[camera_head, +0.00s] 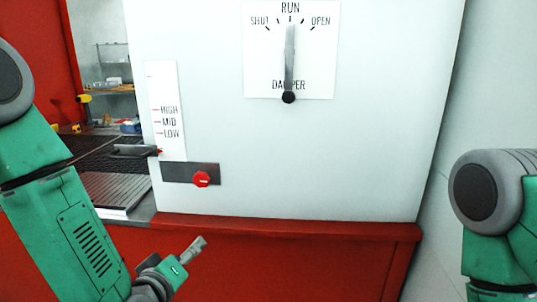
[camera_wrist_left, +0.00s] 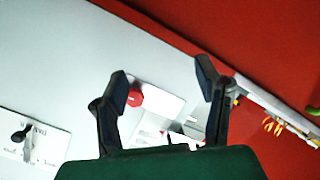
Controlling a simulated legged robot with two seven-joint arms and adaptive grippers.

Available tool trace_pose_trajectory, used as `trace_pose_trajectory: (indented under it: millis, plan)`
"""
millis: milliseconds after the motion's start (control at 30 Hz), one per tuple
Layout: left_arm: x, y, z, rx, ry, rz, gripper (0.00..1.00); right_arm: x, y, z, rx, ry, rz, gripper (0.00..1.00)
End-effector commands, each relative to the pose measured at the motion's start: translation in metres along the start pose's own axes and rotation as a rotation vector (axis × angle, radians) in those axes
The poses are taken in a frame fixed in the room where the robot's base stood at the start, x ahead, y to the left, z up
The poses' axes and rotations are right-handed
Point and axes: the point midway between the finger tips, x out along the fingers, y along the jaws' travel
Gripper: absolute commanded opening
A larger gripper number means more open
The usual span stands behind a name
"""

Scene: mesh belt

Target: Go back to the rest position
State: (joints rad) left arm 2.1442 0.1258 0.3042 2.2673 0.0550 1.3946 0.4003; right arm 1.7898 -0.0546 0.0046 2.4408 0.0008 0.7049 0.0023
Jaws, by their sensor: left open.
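My left gripper (camera_head: 187,258) is low in the head view, in front of the red ledge and below the white panel. In the left wrist view its two dark fingers (camera_wrist_left: 165,80) stand wide apart with nothing between them held. The red knob (camera_head: 202,179) on its dark plate is above the gripper in the head view. It shows beside one finger in the left wrist view (camera_wrist_left: 137,97), apart in depth as far as I can tell. My right arm shows at the right edge, but its gripper is out of view.
The damper lever (camera_head: 289,62) is upright at RUN on the white panel (camera_head: 360,150). A HIGH, MID, LOW scale (camera_head: 165,105) is at the left. The mesh belt (camera_head: 95,152) lies in the opening at left. The red ledge (camera_head: 300,228) juts below the panel.

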Motion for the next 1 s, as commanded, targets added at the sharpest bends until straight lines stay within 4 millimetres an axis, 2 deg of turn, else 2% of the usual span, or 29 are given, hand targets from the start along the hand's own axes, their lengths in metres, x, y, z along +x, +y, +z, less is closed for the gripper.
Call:
trace_pose_trajectory:
  millis: [33,133,200,333,400,500,600,700,1000]
  plan:
    - [-0.009,-0.028,0.032,0.060,-0.096,-0.057,0.58,0.002,0.000,0.000,0.000,0.000,0.000,0.40]
    - [-0.035,-0.080,0.084,0.180,-0.290,-0.159,0.58,0.005,0.000,0.001,0.000,-0.001,0.000,0.40]
    - [-0.060,-0.115,0.117,0.260,-0.429,-0.226,0.58,0.006,0.000,0.001,0.000,-0.001,0.000,0.40]
    - [-0.119,-0.176,0.167,0.398,-0.694,-0.337,0.58,0.009,0.000,0.001,0.000,-0.001,0.000,0.40]
    - [-0.153,-0.203,0.185,0.461,-0.826,-0.385,0.58,0.010,0.000,0.001,0.000,-0.001,0.000,0.40]
    - [-0.196,-0.231,0.202,0.529,-0.986,-0.437,0.58,0.012,0.000,0.001,0.000,-0.001,0.000,0.40]
    - [-0.227,-0.249,0.210,0.573,-1.097,-0.468,0.58,0.012,0.000,0.001,0.000,0.000,0.000,0.40]
    - [-0.243,-0.257,0.213,0.593,-1.155,-0.485,0.58,0.013,0.000,0.001,0.000,0.000,0.000,0.40]
    - [-0.246,-0.259,0.213,0.597,-1.167,-0.487,0.58,0.013,0.000,0.001,0.000,0.000,0.000,0.40]
